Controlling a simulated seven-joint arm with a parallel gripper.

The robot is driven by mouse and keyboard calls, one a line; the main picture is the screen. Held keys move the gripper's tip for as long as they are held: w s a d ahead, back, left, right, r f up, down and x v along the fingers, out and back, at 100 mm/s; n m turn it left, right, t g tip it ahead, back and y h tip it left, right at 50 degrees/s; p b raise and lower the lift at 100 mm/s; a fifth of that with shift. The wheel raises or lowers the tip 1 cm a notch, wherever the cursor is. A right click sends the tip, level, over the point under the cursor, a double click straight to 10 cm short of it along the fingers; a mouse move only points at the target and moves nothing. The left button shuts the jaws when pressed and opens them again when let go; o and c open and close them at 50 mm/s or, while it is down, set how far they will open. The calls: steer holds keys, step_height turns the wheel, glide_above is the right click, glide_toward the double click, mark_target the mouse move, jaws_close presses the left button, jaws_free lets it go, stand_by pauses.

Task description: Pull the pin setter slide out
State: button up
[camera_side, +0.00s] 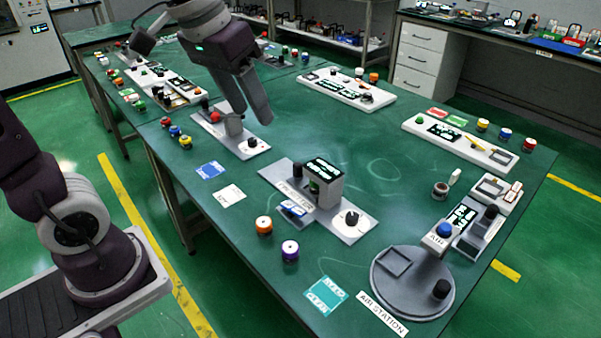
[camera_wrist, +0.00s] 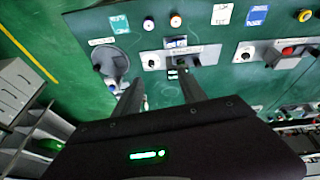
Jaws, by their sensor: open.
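The pin setter (camera_side: 322,190) is a grey block with a dark, lit display on top. It stands on a light base plate with a label, a black post at the left and a round knob at the right. A small blue-and-white piece, which looks like the slide (camera_side: 293,209), sits low at its front. The pin setter also shows in the wrist view (camera_wrist: 181,62), just beyond my fingertips. My gripper (camera_side: 262,112) is high above the table, behind and left of the pin setter. In the wrist view my gripper (camera_wrist: 159,77) has its fingers apart with nothing between them.
A round grey air station (camera_side: 412,285) stands at the front right. Another plate with a red button (camera_side: 215,117) lies left of the pin setter. Orange (camera_side: 264,225) and purple (camera_side: 290,250) capped jars stand in front. The green table (camera_side: 385,165) is clear behind the pin setter.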

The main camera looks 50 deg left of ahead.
steer(key=w+a+f+n+g, duration=0.1)
steer(key=w+a+f, duration=0.2)
steer(key=w, duration=0.3)
steer(key=w+a+f+g, duration=0.1)
steer(key=w+a+f, duration=0.2)
steer(key=w, duration=0.3)
steer(key=g, duration=0.2)
glide_above(297, 164)
step_height(297, 164, down, 19)
steer(key=shift+d+r, duration=0.1)
steer(key=shift+r, duration=0.1)
step_height(297, 164, down, 9)
steer(key=shift+w, duration=0.1)
steer(key=shift+c, duration=0.5)
jaws_close()
